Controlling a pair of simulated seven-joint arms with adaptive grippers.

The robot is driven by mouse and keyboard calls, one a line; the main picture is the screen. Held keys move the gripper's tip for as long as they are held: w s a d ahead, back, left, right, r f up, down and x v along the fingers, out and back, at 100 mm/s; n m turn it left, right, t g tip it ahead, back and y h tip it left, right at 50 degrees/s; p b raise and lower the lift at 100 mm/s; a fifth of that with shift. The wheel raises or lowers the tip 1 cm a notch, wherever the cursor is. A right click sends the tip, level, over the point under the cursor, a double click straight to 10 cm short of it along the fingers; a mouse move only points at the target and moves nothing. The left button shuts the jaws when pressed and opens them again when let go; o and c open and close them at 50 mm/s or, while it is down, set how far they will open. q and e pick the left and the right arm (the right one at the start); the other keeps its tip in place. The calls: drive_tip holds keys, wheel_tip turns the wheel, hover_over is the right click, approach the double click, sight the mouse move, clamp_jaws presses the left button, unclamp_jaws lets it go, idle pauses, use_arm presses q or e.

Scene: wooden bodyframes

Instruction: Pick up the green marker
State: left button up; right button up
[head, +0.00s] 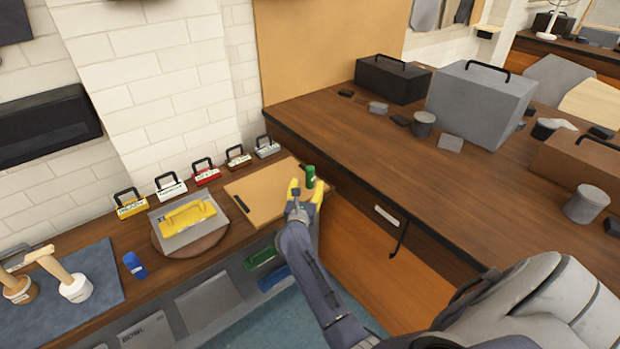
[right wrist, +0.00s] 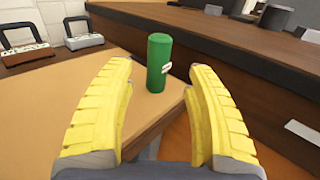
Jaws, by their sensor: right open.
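The green marker (head: 310,176) is a short green cylinder with a small white label. It stands upright near the right end of the tan board (head: 262,194). In the right wrist view the marker (right wrist: 159,62) shows between and just beyond the yellow fingertips. My right gripper (head: 305,188) is open and empty, its two yellow fingers (right wrist: 155,85) spread on either side of the marker's line, apart from it. My left gripper is not in view.
A dark clip (head: 241,203) lies on the board's left side. The raised wooden counter (head: 400,165) borders the board's right. Several small handled boxes line the wall.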

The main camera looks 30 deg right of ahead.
sight(309, 178)
drive_tip(key=shift+x, duration=3.3)
drive_tip(key=shift+w+f, duration=0.1)
drive_tip(key=shift+f, duration=0.05)
drive_tip(key=shift+a, duration=0.1)
drive_tip(key=shift+c, duration=0.5)
clamp_jaws()
